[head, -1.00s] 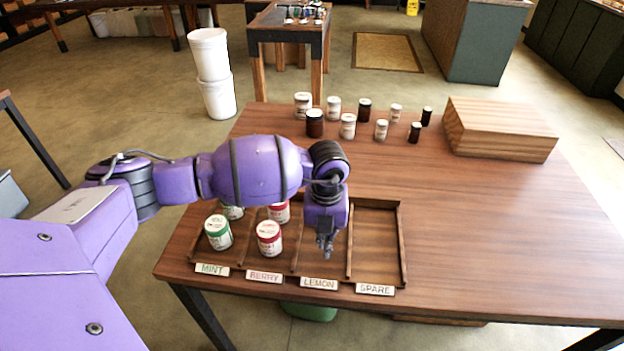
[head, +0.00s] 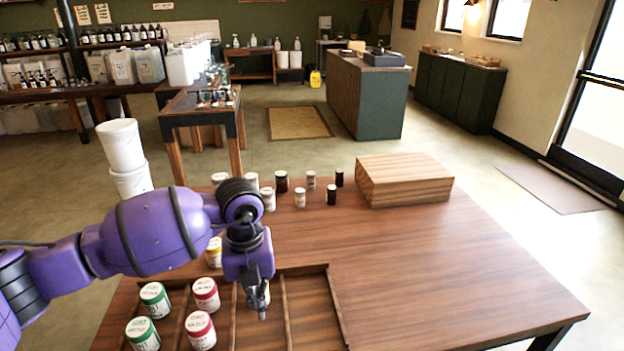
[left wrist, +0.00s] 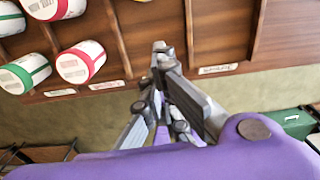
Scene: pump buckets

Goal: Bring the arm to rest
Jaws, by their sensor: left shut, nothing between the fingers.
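My left gripper (head: 258,300) is shut and empty at the end of the purple arm, over the divided wooden tray (head: 338,308). It also shows shut in the left wrist view (left wrist: 161,52). Two green-banded jars (head: 142,333) stand in the leftmost compartment. Two red-banded jars (head: 200,330) stand in the compartment beside it. A yellow-banded jar (head: 214,252) is partly hidden behind the arm; I cannot tell whether it is in the tray. The rightmost compartment looks empty. My right gripper is not in view.
Several small white and dark jars (head: 282,182) stand at the table's back. A wooden box (head: 403,180) sits at the back right. The right part of the table (head: 450,270) is clear. White buckets (head: 121,146) are stacked on the floor behind the table.

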